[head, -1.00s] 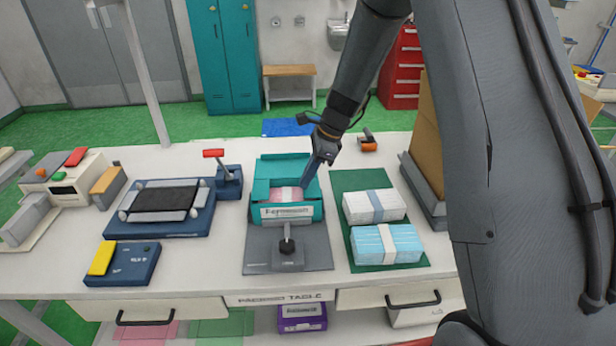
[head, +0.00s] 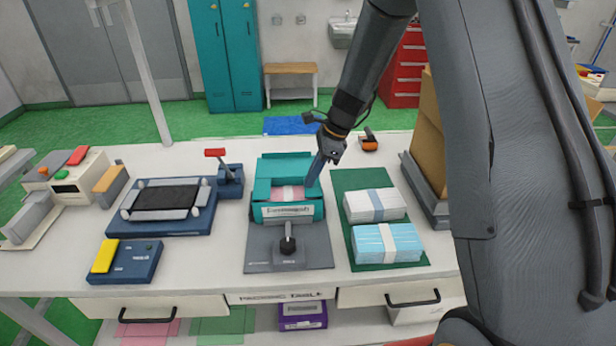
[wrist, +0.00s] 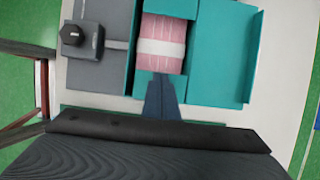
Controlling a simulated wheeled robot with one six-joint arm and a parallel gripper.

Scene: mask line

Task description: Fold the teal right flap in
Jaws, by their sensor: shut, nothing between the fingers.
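The teal box (head: 262,214) stands open on a grey fixture plate (head: 262,258), with a pink bundle with a white band (head: 287,193) inside. The left flap (head: 261,189) lies inward beside the bundle. The right flap (wrist: 160,82) shows in the wrist view as a teal strip over the bundle's near end, just ahead of my fingertips; it looks turned inward, but its exact angle is unclear. The back lid (wrist: 222,52) is open. My gripper (head: 311,184) is shut and empty at the box's right side; in the wrist view its tips (wrist: 162,80) touch or nearly touch the flap.
A clamp with a black knob (head: 287,246) stands in front of the box. To the right, a green mat (head: 345,182) holds white and blue bundles (head: 385,242). A blue fixture with a red-handled lever (head: 228,180) stands to the left. A brown panel (head: 428,140) stands further right.

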